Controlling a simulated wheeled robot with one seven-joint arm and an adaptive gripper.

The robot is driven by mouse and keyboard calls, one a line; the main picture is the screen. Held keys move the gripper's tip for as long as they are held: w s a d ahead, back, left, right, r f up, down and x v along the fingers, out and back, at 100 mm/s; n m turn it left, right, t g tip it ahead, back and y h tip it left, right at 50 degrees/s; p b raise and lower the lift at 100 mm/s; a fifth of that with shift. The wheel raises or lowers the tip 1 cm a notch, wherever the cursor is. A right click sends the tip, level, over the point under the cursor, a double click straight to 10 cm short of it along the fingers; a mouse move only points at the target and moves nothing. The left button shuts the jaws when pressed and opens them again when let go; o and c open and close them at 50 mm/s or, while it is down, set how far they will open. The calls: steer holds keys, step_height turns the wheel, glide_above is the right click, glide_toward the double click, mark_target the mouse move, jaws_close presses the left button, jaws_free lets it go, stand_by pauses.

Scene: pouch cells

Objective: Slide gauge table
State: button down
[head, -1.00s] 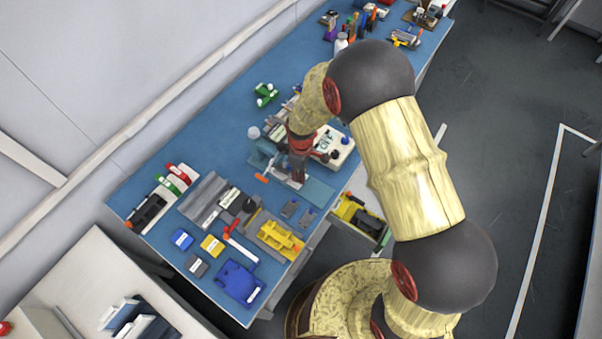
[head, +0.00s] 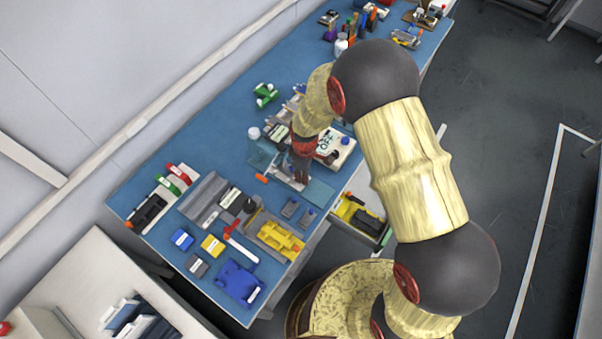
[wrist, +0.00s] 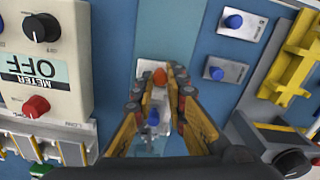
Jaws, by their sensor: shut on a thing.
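The gauge table shows as a teal base strip (wrist: 168,30) in the wrist view, running from the top edge down under my gripper. In the head view its bare teal end (head: 318,192) lies right of my gripper. My gripper (wrist: 160,84) is low over it, its fingers closed around a small pale piece with an orange-red tip (wrist: 160,76). A blue knob (wrist: 153,117) sits between the fingers, nearer the wrist. The fingers hide much of the held piece. In the head view my gripper (head: 299,178) largely covers the table's middle.
A meter reading OFF (wrist: 40,70) stands close on the left in the wrist view. Two grey plates with blue knobs (wrist: 242,24) and a yellow fixture (wrist: 297,62) lie to the right. An orange piece (head: 261,179) lies beside the gauge table. Blue bench surface (wrist: 113,60) shows between.

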steer(key=s+d, duration=0.2)
steer(key=d, duration=0.1)
steer(key=s+d+p, duration=0.1)
steer(key=s+d, duration=0.4)
steer(key=d, duration=0.1)
steer(key=shift+s+d, duration=0.2)
steer(key=shift+d, duration=0.1)
steer(key=shift+s, duration=0.1)
steer(key=c, duration=1.9)
jaws_free()
steer(key=shift+d, duration=0.2)
steer(key=shift+o, duration=0.7)
steer(key=shift+a, duration=0.1)
steer(key=shift+r, duration=0.1)
steer(key=shift+r, duration=0.25)
step_height(320, 180, up, 11)
steer(key=shift+r, duration=0.2)
